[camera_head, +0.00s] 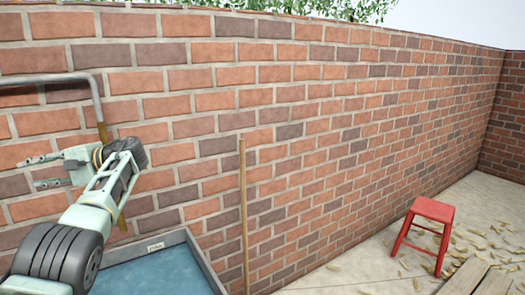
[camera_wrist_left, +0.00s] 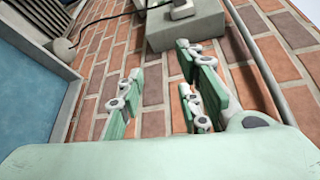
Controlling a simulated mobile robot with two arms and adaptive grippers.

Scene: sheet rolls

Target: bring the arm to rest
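My left arm comes in from the lower left in the head view. Its pale green gripper (camera_head: 38,172) points left in front of the brick wall, with its two fingers spread apart. In the left wrist view the fingers of my left gripper (camera_wrist_left: 160,88) stand apart with only brick wall showing between them. Nothing is held. My right gripper is in neither view.
A grey pipe (camera_head: 45,79) runs near the gripper along the brick wall (camera_head: 330,110). A grey box (camera_wrist_left: 187,30) shows ahead in the wrist view. Below are a blue-bottomed tray (camera_head: 165,275) and a wooden pole (camera_head: 243,210). A red stool (camera_head: 432,210) stands right, near planks (camera_head: 480,280).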

